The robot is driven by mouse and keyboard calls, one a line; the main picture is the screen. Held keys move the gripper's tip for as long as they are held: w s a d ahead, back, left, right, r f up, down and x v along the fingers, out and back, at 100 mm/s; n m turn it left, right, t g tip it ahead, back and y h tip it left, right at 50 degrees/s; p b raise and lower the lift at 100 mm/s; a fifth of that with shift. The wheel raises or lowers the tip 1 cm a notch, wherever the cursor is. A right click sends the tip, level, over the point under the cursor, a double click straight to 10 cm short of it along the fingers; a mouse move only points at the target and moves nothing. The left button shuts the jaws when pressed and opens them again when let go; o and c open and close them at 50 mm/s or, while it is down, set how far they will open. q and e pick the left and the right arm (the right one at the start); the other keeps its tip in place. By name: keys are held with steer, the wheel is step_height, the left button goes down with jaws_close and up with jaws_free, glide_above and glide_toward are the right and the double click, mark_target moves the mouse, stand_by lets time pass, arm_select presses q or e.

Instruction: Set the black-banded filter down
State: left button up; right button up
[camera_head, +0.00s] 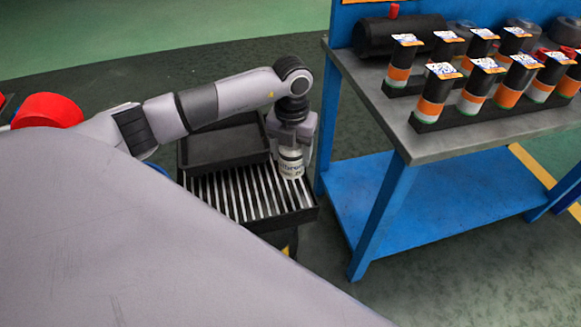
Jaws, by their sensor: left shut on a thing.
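My left arm reaches in from the left, and its gripper (291,143) points down, shut on a pale filter (291,163) with dark lettering. The filter is upright at the right end of a black slatted tray (238,215) with light rollers or bars. I cannot tell whether its base touches the slats. The gripper hides the filter's upper part, and a black band cannot be made out clearly. My right gripper is not in view.
A black box (222,147) stands at the back of the slatted tray. To the right, a blue workbench (470,145) bears several black-topped canisters (433,93) in holders and a black cylinder (385,36). The slats left of the filter are clear.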

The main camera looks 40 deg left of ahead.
mark_target(292, 169)
arm_select(q)
steer(key=shift+f+b, duration=0.3)
steer(key=shift+f, duration=2.55)
steer(key=shift+f, duration=0.1)
steer(key=o, duration=1.3)
steer(key=shift+f, duration=0.1)
